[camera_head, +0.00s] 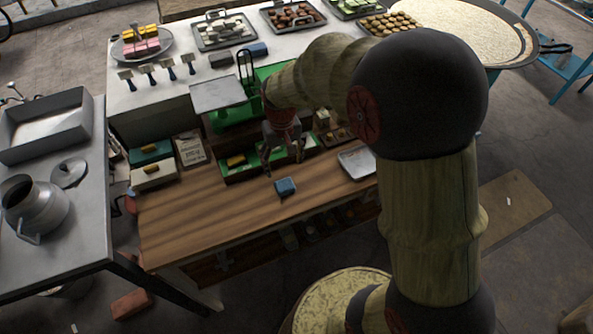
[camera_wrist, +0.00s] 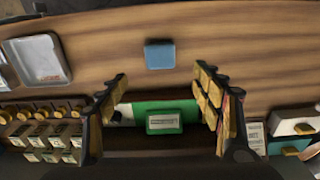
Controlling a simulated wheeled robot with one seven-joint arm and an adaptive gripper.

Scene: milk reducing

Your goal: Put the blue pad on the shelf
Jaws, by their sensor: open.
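A small blue pad (camera_head: 286,187) lies flat on the wooden tabletop (camera_head: 200,220). In the wrist view the blue pad (camera_wrist: 159,55) lies on bare wood, beyond the fingertips and roughly centred between them. My gripper (camera_head: 283,158) is open and empty above the tabletop, behind the pad in the head view. In the wrist view my gripper (camera_wrist: 162,78) has its two fingers wide apart. A raised white surface (camera_head: 160,105) stands behind the tabletop, with a dark blue block (camera_head: 257,49) on it. I cannot tell for certain which surface is the shelf.
A green tray (camera_head: 240,170) sits behind the pad, and a metal tray (camera_head: 357,162) lies to its right. Food trays (camera_head: 222,32) and small spatulas (camera_head: 148,70) occupy the white surface. The tabletop's front left is clear.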

